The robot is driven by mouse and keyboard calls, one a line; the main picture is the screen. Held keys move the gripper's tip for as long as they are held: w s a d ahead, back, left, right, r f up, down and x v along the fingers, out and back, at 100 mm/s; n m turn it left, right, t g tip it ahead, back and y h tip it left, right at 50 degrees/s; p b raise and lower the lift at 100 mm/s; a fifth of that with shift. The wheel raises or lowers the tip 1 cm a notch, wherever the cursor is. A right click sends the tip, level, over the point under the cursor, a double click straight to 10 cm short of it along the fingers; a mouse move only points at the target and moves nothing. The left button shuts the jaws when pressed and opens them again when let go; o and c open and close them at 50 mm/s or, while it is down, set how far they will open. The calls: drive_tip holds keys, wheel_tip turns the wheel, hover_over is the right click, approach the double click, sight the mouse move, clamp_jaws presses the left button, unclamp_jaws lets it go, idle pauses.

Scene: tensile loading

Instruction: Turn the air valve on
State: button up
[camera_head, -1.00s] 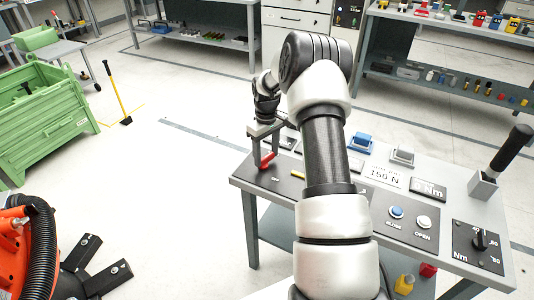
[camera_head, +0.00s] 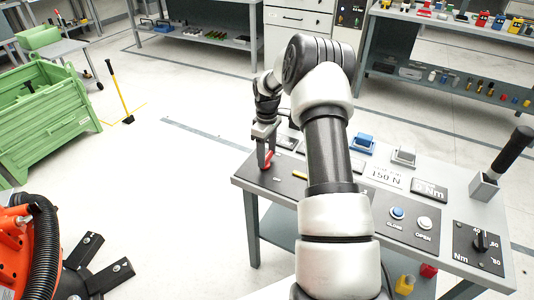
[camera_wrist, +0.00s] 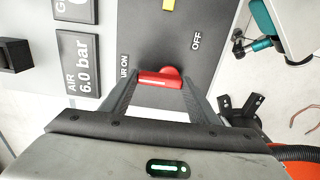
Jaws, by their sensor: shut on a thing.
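The red air valve handle (camera_wrist: 160,80) sits on the dark panel of the bench, between the "AIR ON" label (camera_wrist: 124,66) and the "OFF" label (camera_wrist: 196,42). In the wrist view it lies across the picture, its left end on the ON label's side. My gripper (camera_wrist: 160,82) is shut on the handle, one finger at each end. In the head view, my gripper (camera_head: 265,160) reaches down to the red handle (camera_head: 267,158) at the bench's left corner. The fingers partly hide the handle there. A display (camera_wrist: 82,62) reads "AIR 6.0 bar".
The bench (camera_head: 238,181) carries blue and white buttons (camera_head: 397,213), a torque dial (camera_head: 480,241) and a black-handled tool (camera_head: 510,152) at right. A green crate (camera_head: 50,120) stands on the floor at left.

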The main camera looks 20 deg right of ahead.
sight(267, 156)
drive_tip(key=o, duration=1)
drive_tip(key=shift+o, duration=0.2)
drive_tip(key=shift+r, duration=0.1)
wheel_tip(267, 156, up, 17)
drive_tip(key=p, duration=0.2)
drive_tip(key=shift+r, duration=0.2)
